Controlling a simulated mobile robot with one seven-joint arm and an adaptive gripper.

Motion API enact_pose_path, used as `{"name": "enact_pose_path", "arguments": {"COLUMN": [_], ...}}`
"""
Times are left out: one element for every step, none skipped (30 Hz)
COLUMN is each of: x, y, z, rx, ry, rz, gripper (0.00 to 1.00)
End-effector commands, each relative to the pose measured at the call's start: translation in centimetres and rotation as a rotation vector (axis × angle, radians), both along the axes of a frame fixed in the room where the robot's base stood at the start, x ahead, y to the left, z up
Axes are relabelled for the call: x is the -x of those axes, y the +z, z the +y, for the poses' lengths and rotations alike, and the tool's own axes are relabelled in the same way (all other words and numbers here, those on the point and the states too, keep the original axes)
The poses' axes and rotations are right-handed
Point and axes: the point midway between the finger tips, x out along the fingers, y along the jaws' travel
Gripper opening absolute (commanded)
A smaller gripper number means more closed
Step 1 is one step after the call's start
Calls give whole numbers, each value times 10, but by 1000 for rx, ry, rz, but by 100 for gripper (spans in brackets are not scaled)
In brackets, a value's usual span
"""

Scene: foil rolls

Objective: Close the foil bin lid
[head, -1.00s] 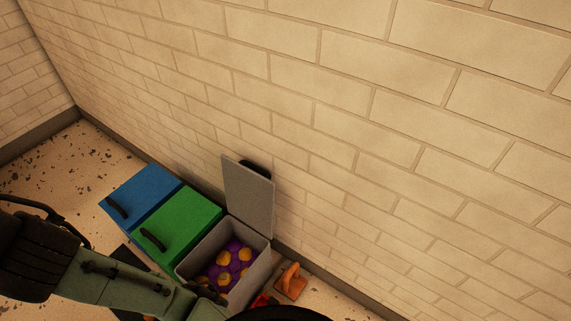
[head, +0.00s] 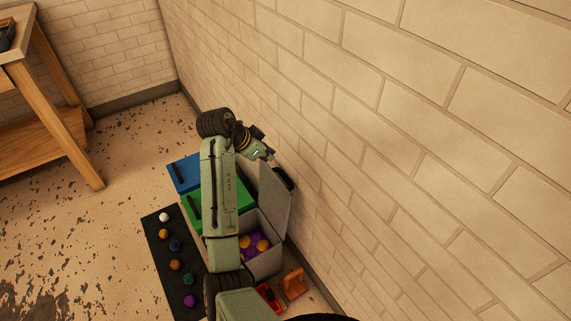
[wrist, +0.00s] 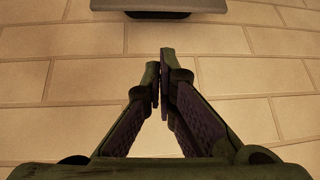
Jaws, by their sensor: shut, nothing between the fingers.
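The grey foil bin (head: 267,266) stands by the brick wall with its lid (head: 274,202) up, leaning back toward the wall. The lid has a black handle (head: 284,179) on its wall side. Purple and orange foil balls (head: 262,245) lie inside; my arm hides part of the bin. My gripper is beyond and above the raised lid, near the wall in the head view. In the wrist view my gripper (wrist: 160,62) is shut and empty, facing brick. A grey edge with a dark underside, likely the lid and handle (wrist: 158,14), shows at the top, apart from the fingertips.
Closed green (head: 198,211) and blue (head: 184,173) bins stand beside the grey one. A black mat (head: 168,254) with several coloured balls lies in front. Red (head: 268,298) and orange (head: 294,283) objects lie right of the bin. A wooden table (head: 82,140) stands at left; open floor lies between.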

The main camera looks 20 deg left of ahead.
Motion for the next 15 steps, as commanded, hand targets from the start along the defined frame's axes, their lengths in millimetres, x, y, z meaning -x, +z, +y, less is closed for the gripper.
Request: {"name": "enact_pose_path", "arguments": {"x": [7, 10, 12, 13, 13, 11, 10, 8, 5, 2, -1, -4, -6, -9, -12], "y": [-7, -11, -16, -19, -23, -27, -30, -34, -40, -45, -49, -55, -60, -65, -71], "z": [-6, -9, -12, -14, -16, -18, -20, -22, -24, -26, -28, -30, -32, -34, -36], "rx": [15, 22, 28, 31, 33, 34, 34, 34, 35, 35, 35, 35, 33, 33, 33], "ry": [-37, -57, -73, -80, -84, -88, -88, -88, -87, -87, -87, -85, -86, -85, -84], "rz": [42, 60, 75, 84, 88, 90, 90, 90, 89, 89, 89, 89, 89, 88, 89], "gripper": [0, 0, 0, 0, 0, 0, 0, 0, 0, 0, 0, 0, 0, 0, 0]}}
